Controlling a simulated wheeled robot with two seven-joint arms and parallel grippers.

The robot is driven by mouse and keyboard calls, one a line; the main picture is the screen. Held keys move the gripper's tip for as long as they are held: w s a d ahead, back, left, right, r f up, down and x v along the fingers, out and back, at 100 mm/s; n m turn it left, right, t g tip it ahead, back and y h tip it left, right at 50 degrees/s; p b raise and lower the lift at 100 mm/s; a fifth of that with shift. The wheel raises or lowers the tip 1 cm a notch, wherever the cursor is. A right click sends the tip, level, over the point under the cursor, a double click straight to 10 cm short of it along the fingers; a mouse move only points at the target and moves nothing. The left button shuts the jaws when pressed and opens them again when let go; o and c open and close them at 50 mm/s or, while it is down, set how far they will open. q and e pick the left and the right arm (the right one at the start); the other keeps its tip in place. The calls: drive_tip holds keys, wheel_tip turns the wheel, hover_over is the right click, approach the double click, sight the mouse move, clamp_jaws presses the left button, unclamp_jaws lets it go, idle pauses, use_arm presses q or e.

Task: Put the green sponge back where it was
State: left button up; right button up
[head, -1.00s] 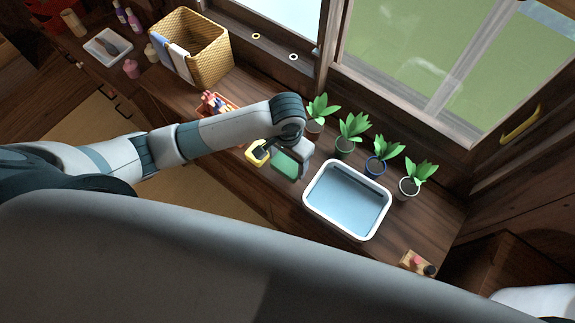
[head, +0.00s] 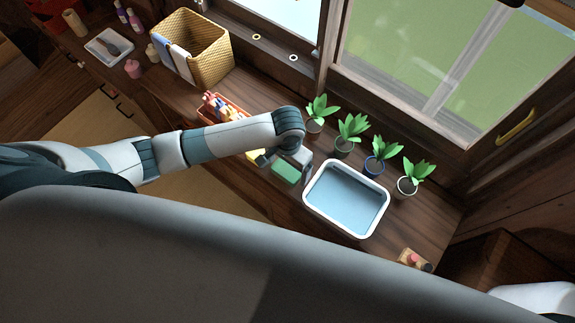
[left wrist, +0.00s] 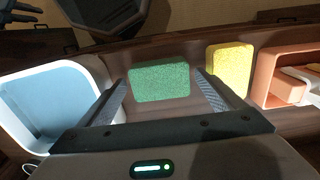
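The green sponge (head: 285,173) is on the wooden counter, left of the white-rimmed basin (head: 312,207). It also shows in the left wrist view (left wrist: 160,83), between the two finger ends of my left gripper (left wrist: 161,77), with a narrow gap on each side. In the head view my left gripper (head: 284,165) is low over the counter at the sponge, and its hand and fingers partly cover the view there. It is open. A yellow sponge (left wrist: 230,70) stands beside the green one, mostly hidden behind my arm in the head view. My right gripper is not in view.
An orange container (head: 238,113) with bottles stands behind my left forearm. Several potted plants (head: 345,143) line the window side. A wicker basket (head: 212,60) with cloths is at the back left. A small wooden block with bottles (head: 411,259) is at the right end.

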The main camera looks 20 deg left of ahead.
sight(288, 169)
use_arm(q)
drive_tip(key=shift+r, duration=0.2)
drive_tip(key=shift+r+b, duration=0.35)
drive_tip(key=shift+r, duration=0.3)
wheel_tip(288, 169, up, 10)
drive_tip(key=b, duration=0.2)
drive_tip(key=shift+r+b, duration=0.25)
drive_tip(key=shift+b, duration=0.15)
